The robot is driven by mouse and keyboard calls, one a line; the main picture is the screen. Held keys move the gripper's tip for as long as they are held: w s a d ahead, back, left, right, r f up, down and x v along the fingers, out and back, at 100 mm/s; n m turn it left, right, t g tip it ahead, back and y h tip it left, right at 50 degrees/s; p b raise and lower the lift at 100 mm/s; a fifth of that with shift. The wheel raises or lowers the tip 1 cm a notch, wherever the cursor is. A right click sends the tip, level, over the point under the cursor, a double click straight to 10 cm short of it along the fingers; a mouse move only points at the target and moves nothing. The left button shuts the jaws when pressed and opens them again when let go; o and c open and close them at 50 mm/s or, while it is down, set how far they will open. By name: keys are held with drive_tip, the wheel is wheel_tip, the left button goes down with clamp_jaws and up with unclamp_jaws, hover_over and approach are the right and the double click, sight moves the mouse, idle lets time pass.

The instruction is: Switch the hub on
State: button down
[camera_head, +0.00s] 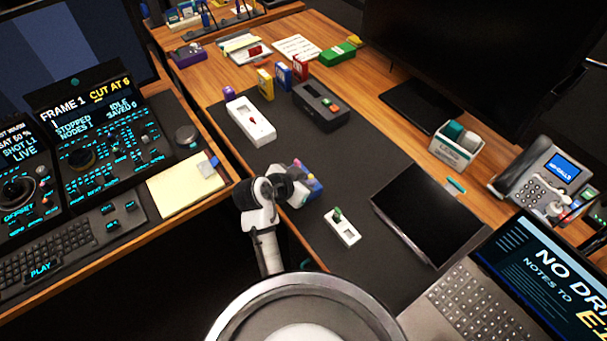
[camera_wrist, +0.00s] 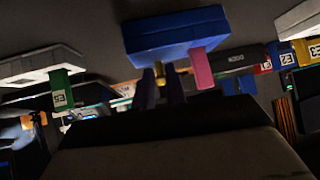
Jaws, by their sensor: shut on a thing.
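A small blue box (camera_head: 311,189) stands on the dark mat beside my gripper, and it fills the upper middle of the wrist view (camera_wrist: 175,32). A pink tab (camera_wrist: 202,68) and a small brass-coloured lever (camera_wrist: 160,73) project from it. My gripper (camera_wrist: 161,88) has its two dark fingers on either side of the lever, shut on it. In the head view my gripper (camera_head: 291,186) is at the box's left side, and my wrist hides part of the box. I cannot read a label on the box or tell the lever's setting.
A white plate with a green tab (camera_head: 343,227) lies just in front, near a dark tablet (camera_head: 430,215). A white switch box (camera_head: 250,122) and a black box with coloured buttons (camera_head: 321,105) stand behind. A yellow notepad (camera_head: 184,188) lies left. Bare mat (camera_head: 350,165) lies right of the blue box.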

drive_tip(key=shift+w+d+g+y+p, duration=0.15)
drive_tip(key=shift+g+y+p, duration=0.15)
drive_tip(key=shift+y+p, duration=0.15)
drive_tip(key=c, duration=1.4)
unclamp_jaws()
drive_tip(key=shift+c, duration=0.2)
drive_tip(key=b+v, duration=0.2)
drive_tip(key=v, duration=1.2)
drive_tip(key=shift+w, duration=0.1)
